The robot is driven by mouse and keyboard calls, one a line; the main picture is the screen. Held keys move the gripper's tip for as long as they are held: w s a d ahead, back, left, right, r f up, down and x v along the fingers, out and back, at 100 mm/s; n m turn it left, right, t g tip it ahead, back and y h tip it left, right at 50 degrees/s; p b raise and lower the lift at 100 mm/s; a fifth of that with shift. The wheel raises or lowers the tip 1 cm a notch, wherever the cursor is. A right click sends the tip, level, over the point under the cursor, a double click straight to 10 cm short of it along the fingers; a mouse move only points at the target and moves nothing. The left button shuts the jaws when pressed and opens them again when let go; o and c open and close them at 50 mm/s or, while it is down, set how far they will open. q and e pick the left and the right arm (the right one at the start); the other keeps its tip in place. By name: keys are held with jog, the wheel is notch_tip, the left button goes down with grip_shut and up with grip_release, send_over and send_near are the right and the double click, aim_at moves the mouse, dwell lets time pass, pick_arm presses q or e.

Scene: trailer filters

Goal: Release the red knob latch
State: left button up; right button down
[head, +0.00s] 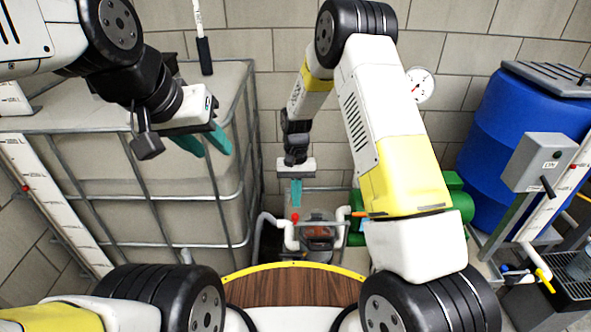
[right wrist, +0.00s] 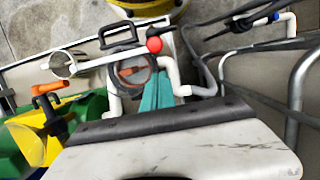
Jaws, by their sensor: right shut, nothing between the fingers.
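The red knob (head: 295,217) shows low in the middle of the head view, just below my right gripper's fingertips. In the right wrist view the red knob (right wrist: 154,45) sits at the end of a white lever beside the round clear-lidded filter housing (right wrist: 133,72). The housing (head: 318,236) also shows in the head view, between white pipes. My right gripper (head: 296,192) points down with its teal fingers together and empty; its fingertips (right wrist: 163,80) appear below the knob in the wrist view. My left gripper (head: 206,144) is high at the left, with its two teal fingers apart and empty.
A caged white tank (head: 150,190) fills the left side. A green pump (head: 458,197) and a blue barrel (head: 515,125) stand at the right. An orange handle (right wrist: 47,89) is on the pipework at the left of the wrist view. Hoses run close to the housing.

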jog(key=shift+s, duration=1.15)
jog(key=shift+s, duration=0.15)
